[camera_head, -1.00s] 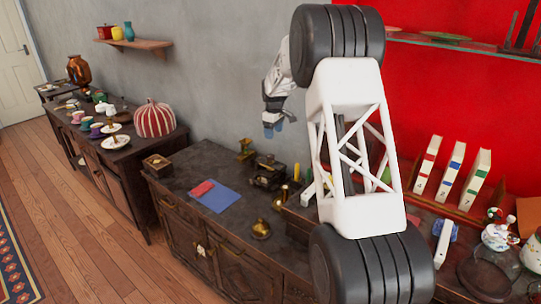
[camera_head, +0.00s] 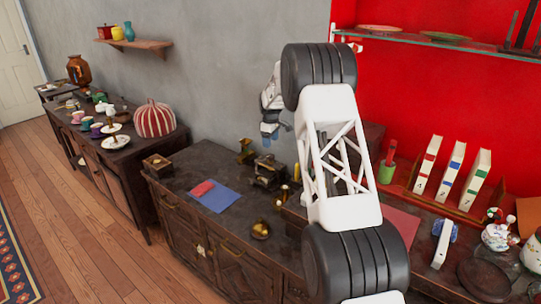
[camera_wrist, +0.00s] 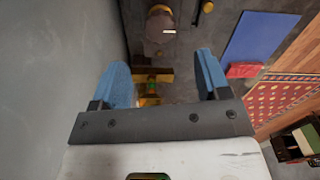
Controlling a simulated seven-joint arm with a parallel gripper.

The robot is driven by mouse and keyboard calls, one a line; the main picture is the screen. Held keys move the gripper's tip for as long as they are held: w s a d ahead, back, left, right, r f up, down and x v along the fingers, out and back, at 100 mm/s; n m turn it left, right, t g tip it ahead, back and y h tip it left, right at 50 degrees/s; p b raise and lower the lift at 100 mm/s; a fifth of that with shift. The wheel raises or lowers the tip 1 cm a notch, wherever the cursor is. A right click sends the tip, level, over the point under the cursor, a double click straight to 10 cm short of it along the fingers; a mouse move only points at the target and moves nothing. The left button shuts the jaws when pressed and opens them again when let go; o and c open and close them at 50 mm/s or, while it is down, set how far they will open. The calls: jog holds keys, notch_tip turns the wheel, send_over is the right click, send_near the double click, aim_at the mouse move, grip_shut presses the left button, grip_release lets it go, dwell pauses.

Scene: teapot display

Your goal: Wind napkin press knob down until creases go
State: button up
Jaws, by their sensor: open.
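A dark, brass-trimmed device (camera_head: 268,172) that looks like the press stands on the dark cabinet top near the wall. It seems to be the round dark thing (camera_wrist: 160,28) at the top of the wrist view. A knob and any napkin creases are too small to tell. A small brass piece (camera_head: 246,151) stands left of it, and seems to be the brass shape (camera_wrist: 150,86) seen between my fingers. My gripper (camera_head: 270,134) hangs above the cabinet close to the wall. Its blue fingers (camera_wrist: 164,85) are apart, with nothing between them held.
A blue mat (camera_head: 214,199) and a red folded item (camera_head: 202,188) lie on the cabinet (camera_head: 187,203). A brass bell-like piece (camera_head: 260,229) stands at the front. The wall (camera_wrist: 45,80) is close on the left in the wrist view. A wooden box (camera_head: 157,165) sits at the left end.

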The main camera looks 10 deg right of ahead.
aim_at(271, 155)
jog(key=shift+f, duration=3.9)
jog(key=shift+c, duration=0.4)
jog(key=c, duration=0.8)
jog(key=shift+c, duration=0.2)
